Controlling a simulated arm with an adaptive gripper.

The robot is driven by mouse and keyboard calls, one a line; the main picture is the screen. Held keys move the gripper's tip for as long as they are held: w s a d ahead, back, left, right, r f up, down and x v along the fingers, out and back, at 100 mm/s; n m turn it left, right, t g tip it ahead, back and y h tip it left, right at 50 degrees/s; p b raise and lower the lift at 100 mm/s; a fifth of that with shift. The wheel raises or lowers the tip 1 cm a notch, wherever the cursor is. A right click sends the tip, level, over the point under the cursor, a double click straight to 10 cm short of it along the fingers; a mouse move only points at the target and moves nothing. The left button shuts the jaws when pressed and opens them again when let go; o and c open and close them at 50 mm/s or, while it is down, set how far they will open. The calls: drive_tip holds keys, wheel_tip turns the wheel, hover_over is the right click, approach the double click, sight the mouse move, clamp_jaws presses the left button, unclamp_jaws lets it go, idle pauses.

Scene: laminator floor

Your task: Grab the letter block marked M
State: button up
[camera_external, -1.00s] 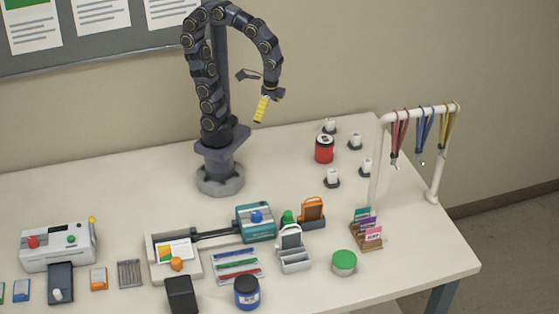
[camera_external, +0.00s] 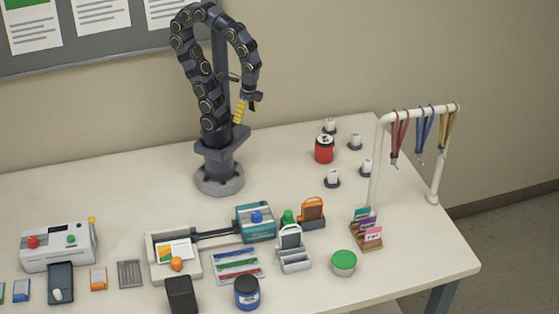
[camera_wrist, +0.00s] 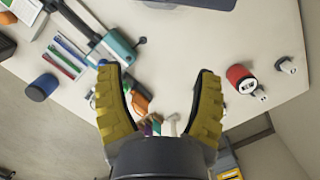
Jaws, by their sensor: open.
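I cannot make out a block marked M in either view, and no letter is legible. Several small white pieces on dark round bases, one of them a white piece (camera_external: 332,177), stand at the back right of the table around a red jar (camera_external: 324,149). The red jar also shows in the wrist view (camera_wrist: 240,78), right of my fingers. My gripper (camera_external: 240,112) hangs high beside my arm's column, well above the table. In the wrist view its yellow fingers (camera_wrist: 155,72) are spread apart with nothing between them.
A laminator (camera_external: 58,246), a teal-headed trimmer (camera_external: 256,222), a blue jar (camera_external: 247,293), a green-lidded tub (camera_external: 344,262) and a card holder (camera_external: 366,238) fill the front. A white lanyard rack (camera_external: 381,150) stands at the right edge. The table is clear between my base and the red jar.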

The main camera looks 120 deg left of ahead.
drive_tip(key=w+a+m, duration=0.3)
drive_tip(key=w+a, duration=0.1)
drive_tip(key=w, duration=0.9)
drive_tip(key=m+t, duration=0.2)
drive_tip(key=m, duration=0.5)
hover_over(368, 161)
drive_tip(key=f, duration=2.1)
drive_tip(key=shift+s+d+f, duration=0.15)
drive_tip(key=shift+s+d, duration=0.05)
drive_tip(key=shift+s, duration=0.15)
drive_tip(key=shift+a+f, duration=0.2)
drive_tip(key=shift+f, duration=0.1)
drive_tip(key=f, duration=0.7)
drive_tip(key=shift+w+f, duration=0.25)
drive_tip(key=shift+w, duration=0.05)
clamp_jaws()
